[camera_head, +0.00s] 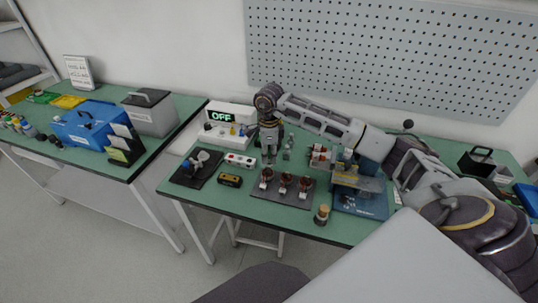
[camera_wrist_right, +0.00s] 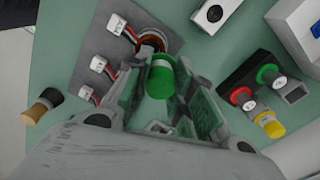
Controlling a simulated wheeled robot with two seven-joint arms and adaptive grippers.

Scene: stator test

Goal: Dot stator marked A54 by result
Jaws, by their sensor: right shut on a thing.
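Three stators with copper-red windings stand in a row on a dark mat (camera_head: 258,193): the left one (camera_head: 266,178), the middle one (camera_head: 285,184) and the right one (camera_head: 305,186). No A54 mark is legible. My right gripper (camera_head: 268,158) points down just behind the left stator. In the right wrist view it is shut on a green-capped marker (camera_wrist_right: 162,80). The marker's far end overlaps the left stator's ring (camera_wrist_right: 152,41); I cannot tell whether they touch. White connectors (camera_wrist_right: 122,27) lie beside the stators. My left gripper is out of view.
A tester reading OFF (camera_head: 222,116) stands behind. A yellow device (camera_head: 229,180) and a black tray (camera_head: 187,180) lie left.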

